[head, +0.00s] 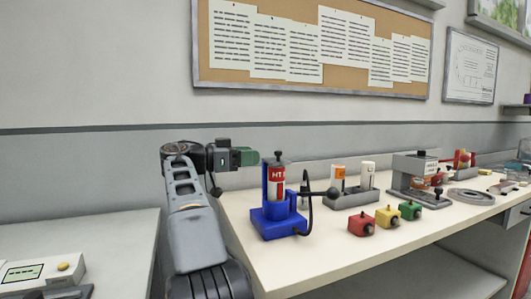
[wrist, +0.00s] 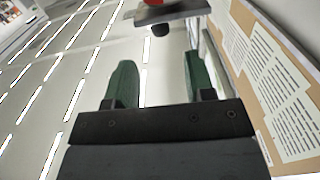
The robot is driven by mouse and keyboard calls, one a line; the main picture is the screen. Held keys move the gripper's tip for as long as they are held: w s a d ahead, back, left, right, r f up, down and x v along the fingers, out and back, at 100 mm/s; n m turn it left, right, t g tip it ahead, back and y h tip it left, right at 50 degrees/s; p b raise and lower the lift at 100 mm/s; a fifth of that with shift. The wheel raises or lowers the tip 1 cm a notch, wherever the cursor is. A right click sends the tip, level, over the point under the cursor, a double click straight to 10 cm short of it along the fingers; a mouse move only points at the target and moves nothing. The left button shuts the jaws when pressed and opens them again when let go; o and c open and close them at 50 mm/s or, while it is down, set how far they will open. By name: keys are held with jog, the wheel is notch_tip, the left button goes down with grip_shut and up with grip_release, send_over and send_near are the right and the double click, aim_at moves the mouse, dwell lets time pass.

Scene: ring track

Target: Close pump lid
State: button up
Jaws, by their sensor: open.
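The pump (head: 284,217) stands on the bench, with a blue base and frame around a red-and-white cylinder (head: 277,181). A dark lid with a black knob (head: 278,155) sits at the cylinder's top; I cannot tell whether it is fully seated. A ball-ended black lever (head: 331,192) sticks out right. My gripper (head: 250,157) has green fingers and is just left of the lid, near its height. In the wrist view my gripper (wrist: 158,70) is open and empty; a grey plate (wrist: 175,15) with a black knob and some red shows beyond the fingers, probably the lid.
Red (head: 361,224), yellow (head: 388,216) and green (head: 410,210) blocks stand right of the pump. Behind them is a grey holder (head: 352,197) with two bottles. A grey machine (head: 414,176) stands farther right. A noticeboard (head: 310,45) hangs behind.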

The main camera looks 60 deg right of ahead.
jog(key=p+v, duration=0.1)
jog(key=v, duration=0.5)
jog(key=shift+w+a, duration=0.25)
dwell(0.3)
jog(key=w+a+f+n+t+y+p, duration=0.15)
jog(key=a+n+t+y+p, duration=0.45)
jog(key=a+n+t+p, duration=0.95)
jog(key=s+a+f+n+y+p, duration=0.1)
jog(key=s+a+n+y+p, duration=0.1)
jog(key=a+p, duration=0.3)
jog(key=s+a+f+n+g+y+p, duration=0.1)
jog(key=s+a+n+y+p, duration=0.2)
jog(key=a+n+y+p, duration=0.1)
jog(key=s+a+f+n+y+p, duration=0.1)
jog(key=s+a+n+y+p, duration=0.1)
jog(key=a+p, duration=0.5)
jog(key=shift+s+n+y+p, duration=0.45)
jog(key=shift+n+p, duration=0.1)
jog(key=shift+n, duration=0.5)
jog(key=shift+f, duration=0.1)
jog(key=shift+c, duration=0.3)
